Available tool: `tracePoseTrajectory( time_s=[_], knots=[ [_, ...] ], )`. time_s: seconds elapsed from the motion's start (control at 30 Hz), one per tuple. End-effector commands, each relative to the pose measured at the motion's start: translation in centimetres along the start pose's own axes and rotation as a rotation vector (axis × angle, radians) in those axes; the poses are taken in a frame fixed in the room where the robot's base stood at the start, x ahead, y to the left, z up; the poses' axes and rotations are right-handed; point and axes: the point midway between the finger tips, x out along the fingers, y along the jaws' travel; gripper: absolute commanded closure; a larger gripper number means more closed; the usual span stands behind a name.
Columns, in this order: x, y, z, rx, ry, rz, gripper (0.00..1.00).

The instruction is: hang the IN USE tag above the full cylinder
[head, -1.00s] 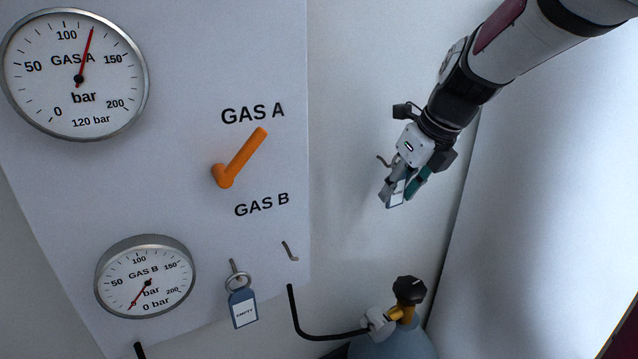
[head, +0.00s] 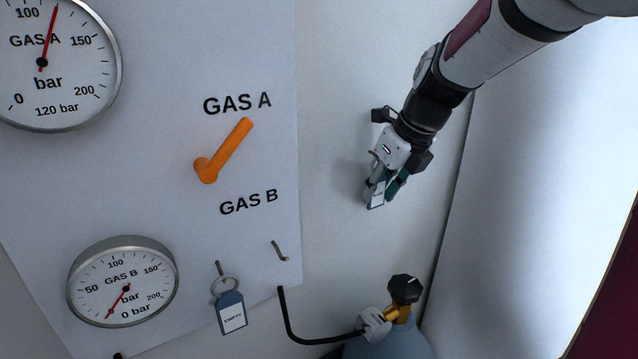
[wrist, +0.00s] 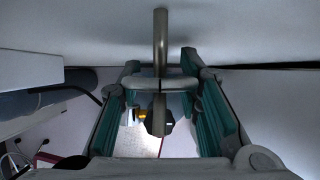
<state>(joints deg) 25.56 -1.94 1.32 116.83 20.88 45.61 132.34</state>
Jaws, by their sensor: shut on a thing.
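My gripper (head: 386,186) is at the bare wall right of the panel, above the right cylinder (head: 388,347). It is shut on a small blue tag with a white label (head: 377,194); its text is too small to read. A metal hook (head: 374,158) shows at the gripper's left side. In the wrist view the tag's grey ring (wrist: 178,84) spans the space between the teal fingers (wrist: 162,110). The hook (wrist: 160,40) comes down from the wall and lines up with the ring. I cannot tell whether the ring is around it or in front.
An EMPTY tag (head: 232,314) hangs on the panel's left hook. A bare bent hook (head: 279,250) sits to its right. The orange lever (head: 222,152) points toward GAS A. Gauge A (head: 50,62) reads 120 bar; gauge B (head: 122,284) reads 0. A black pipe (head: 288,318) runs to the valve (head: 404,289).

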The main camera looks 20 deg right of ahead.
Motion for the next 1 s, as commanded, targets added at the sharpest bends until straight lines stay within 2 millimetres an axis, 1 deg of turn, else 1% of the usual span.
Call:
tracePoseTrajectory(
  time_s=[0.83,0.87,0.9,0.93,1.0],
  knots=[
    [0.45,0.0,-0.23,0.0,0.0,0.0,1.0],
    [0.46,0.0,-0.23,0.0,0.0,0.0,0.61],
    [0.46,0.0,-0.24,0.0,0.0,0.0,0.52],
    [0.46,0.0,-0.24,0.0,0.0,0.0,0.46],
    [0.45,0.0,-0.23,0.0,0.0,0.0,0.45]
  ],
)
